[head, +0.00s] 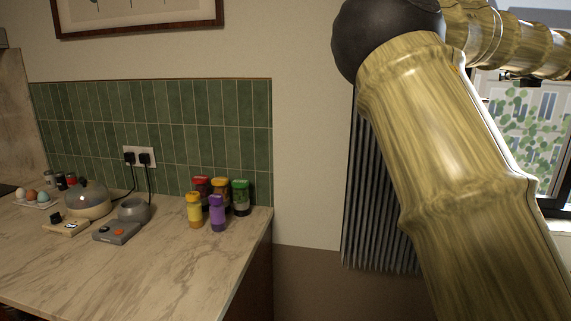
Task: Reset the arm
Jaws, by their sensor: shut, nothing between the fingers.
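My arm, with a bamboo-like surface and a dark round joint, fills the right side of the head view. It rises from the lower right to the joint near the top, and another stretch of it runs off the right edge in front of the window. My gripper is not in view. The hand end of the arm lies outside the picture, so I cannot see what is near it.
A marble-look counter (185,265) at the left bears spice jars (217,213), a domed appliance (88,203), a small grey appliance (117,232) and eggs in a tray (35,203). A ribbed radiator (372,220) is behind my arm. A window (540,120) is at the right.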

